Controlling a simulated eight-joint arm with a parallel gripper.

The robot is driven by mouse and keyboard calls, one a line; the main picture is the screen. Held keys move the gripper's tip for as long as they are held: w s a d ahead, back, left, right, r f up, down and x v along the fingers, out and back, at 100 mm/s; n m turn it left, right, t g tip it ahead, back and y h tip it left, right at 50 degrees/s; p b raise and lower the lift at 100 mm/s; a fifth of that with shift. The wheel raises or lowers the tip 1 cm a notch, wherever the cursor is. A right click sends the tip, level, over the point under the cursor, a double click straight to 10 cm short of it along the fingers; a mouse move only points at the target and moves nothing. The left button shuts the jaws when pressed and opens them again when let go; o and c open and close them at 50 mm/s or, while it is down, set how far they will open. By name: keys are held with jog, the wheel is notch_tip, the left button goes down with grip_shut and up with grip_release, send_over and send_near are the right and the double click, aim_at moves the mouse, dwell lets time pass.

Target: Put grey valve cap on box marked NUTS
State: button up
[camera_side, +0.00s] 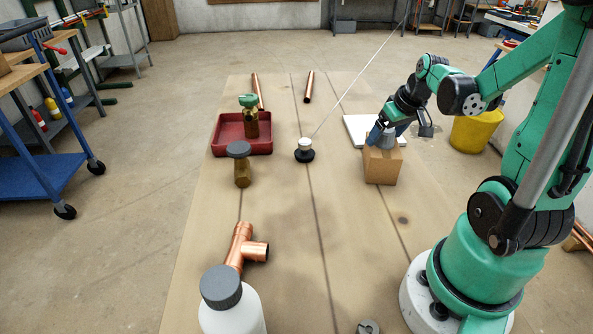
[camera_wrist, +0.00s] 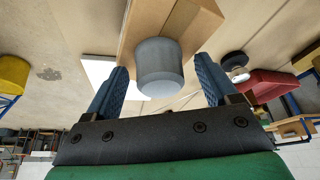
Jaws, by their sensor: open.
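A grey valve cap (camera_side: 386,140) sits on top of a small cardboard box (camera_side: 383,168) at the right of the bench. In the wrist view the cap (camera_wrist: 160,66) is a grey cylinder resting against the box's top face (camera_wrist: 140,28). My gripper (camera_side: 388,132) is open over the box. In the wrist view its two blue fingers (camera_wrist: 162,70) stand on either side of the cap, with a visible gap on each side. No NUTS lettering can be read on the box in either view.
A white panel (camera_side: 357,128) lies behind the box. Left of it are a black-and-white round part (camera_side: 305,152), a grey-topped brass fitting (camera_side: 241,168) and a red tray (camera_side: 228,145) holding a green-topped fitting (camera_side: 250,118).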

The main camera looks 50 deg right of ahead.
jog(key=shift+r, duration=0.1)
jog(key=v, duration=1.2)
jog(key=w+a+f+n+t+y, duration=0.1)
jog(key=w+a+f+n, duration=0.1)
jog(key=a, duration=0.7)
jog(key=w+a+f+n+t, duration=0.2)
jog(key=w+a, duration=0.3)
jog(key=a, duration=0.5)
jog(key=shift+a+f+y, duration=0.35)
jog(key=shift+f+y, duration=0.05)
jog(key=shift+f, duration=0.05)
